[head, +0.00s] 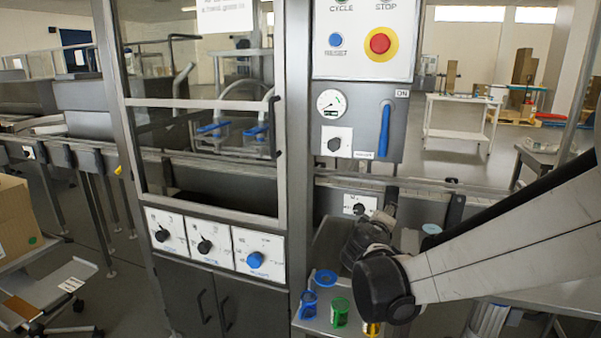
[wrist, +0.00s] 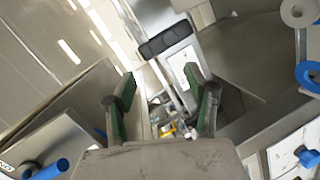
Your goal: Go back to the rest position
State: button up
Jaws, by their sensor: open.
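My gripper (head: 384,212) is in front of the machine panel in the head view, with my arm reaching in from the right. It is near the small panel with a black knob (head: 360,205). In the wrist view, the two green-padded fingers of my gripper (wrist: 160,82) stand apart with nothing between them. The fingertips are small and partly dark in the head view.
The filling machine (head: 295,130) has a red emergency stop (head: 380,43) and a blue lever (head: 384,130). Blue (head: 308,304) and green (head: 340,311) parts sit on a low shelf. A cardboard box (head: 15,220) stands at the left.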

jog(key=s+d+r+m+g+y+p, duration=0.1)
jog(key=s+r+m+g+p, duration=0.15)
jog(key=s, duration=0.55)
jog(key=s+d+r+m+g+y+p, duration=0.1)
jog(key=s+d+r+m, duration=0.15)
jog(key=s, duration=0.55)
jog(key=s+a+m+g+y+p, duration=0.1)
jog(key=s+a+m+y+p, duration=0.1)
jog(key=s, duration=0.7)
jog(key=s+a+m+g+y+p, duration=0.2)
jog(key=s+a, duration=0.2)
jog(key=s, duration=0.5)
jog(key=shift+f+y, duration=0.15)
jog(key=shift+y, duration=0.15)
jog(key=shift+c, duration=0.2)
